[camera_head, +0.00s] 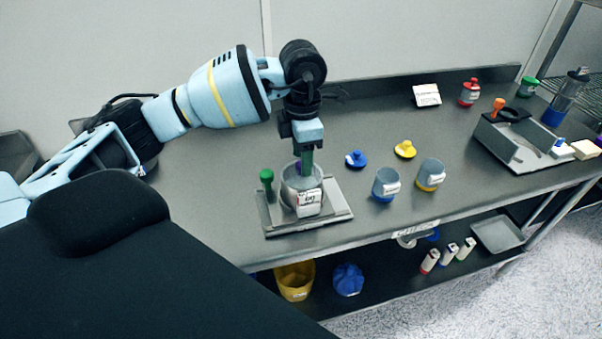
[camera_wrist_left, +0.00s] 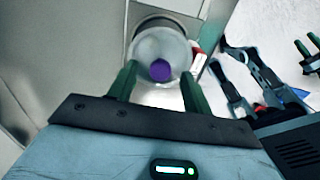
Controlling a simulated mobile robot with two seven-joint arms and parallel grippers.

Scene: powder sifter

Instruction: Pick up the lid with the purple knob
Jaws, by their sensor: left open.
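The lid with the purple knob sits on a grey pot (camera_head: 287,193) that has a white label. In the head view the purple knob (camera_head: 297,167) shows only partly behind my left gripper (camera_head: 307,172), which points down just over the pot.
The pot stands on a grey base plate (camera_head: 333,209) with a green-knobbed post (camera_head: 267,178) at left. Blue (camera_head: 356,158) and yellow (camera_head: 405,149) lids lie to the right, near two grey cups (camera_head: 386,182). A grey tray (camera_head: 520,150) stands farther right. The table between is clear.

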